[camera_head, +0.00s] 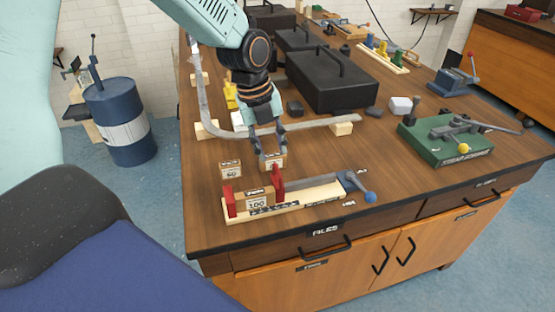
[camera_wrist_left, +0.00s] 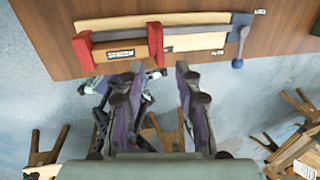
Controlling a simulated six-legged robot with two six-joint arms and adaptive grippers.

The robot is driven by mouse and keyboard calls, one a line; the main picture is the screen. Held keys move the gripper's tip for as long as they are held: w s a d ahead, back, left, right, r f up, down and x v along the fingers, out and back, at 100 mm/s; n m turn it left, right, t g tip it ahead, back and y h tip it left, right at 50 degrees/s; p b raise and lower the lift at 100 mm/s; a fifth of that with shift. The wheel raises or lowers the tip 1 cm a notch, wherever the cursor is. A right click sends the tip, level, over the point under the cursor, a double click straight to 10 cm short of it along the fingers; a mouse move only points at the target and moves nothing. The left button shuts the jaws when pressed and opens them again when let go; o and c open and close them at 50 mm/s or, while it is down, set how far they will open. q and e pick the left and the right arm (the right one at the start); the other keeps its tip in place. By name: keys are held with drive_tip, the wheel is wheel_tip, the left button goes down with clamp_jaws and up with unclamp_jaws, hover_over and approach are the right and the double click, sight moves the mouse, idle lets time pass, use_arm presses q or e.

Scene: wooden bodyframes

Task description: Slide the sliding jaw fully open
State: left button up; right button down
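A clamp fixture with a pale wooden base (camera_head: 300,197) lies near the table's front edge. Its red fixed jaw (camera_head: 229,201) is at the left end. Its red sliding jaw (camera_head: 277,183) stands on the grey bar, left of the blue-grey lever (camera_head: 362,188). A wooden block marked 100 (camera_head: 256,200) sits between the jaws. My left gripper (camera_head: 271,152) is open behind and above the sliding jaw. In the left wrist view, red of the sliding jaw (camera_wrist_left: 155,42) shows between the fingertips of my left gripper (camera_wrist_left: 159,68); I cannot tell whether they touch. My right gripper is not in view.
A small block marked 60 (camera_head: 231,171) and another wooden block (camera_head: 273,160) stand behind the fixture. A curved grey strip (camera_head: 305,124) and black toolbox (camera_head: 325,80) lie farther back. A green fixture (camera_head: 448,145) is to the right. The table between it and the clamp is clear.

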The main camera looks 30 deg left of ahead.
sight(277, 169)
use_arm(q)
drive_tip(key=f, duration=0.3)
drive_tip(key=w+f, duration=0.1)
drive_tip(key=f, duration=0.1)
drive_tip(key=shift+d+f, duration=0.25)
drive_tip(key=shift+d, duration=0.15)
drive_tip(key=shift+s, duration=0.1)
drive_tip(key=shift+s+r, duration=0.1)
drive_tip(key=shift+c, duration=0.4)
drive_tip(key=shift+w, duration=0.2)
drive_tip(key=c, duration=0.4)
clamp_jaws()
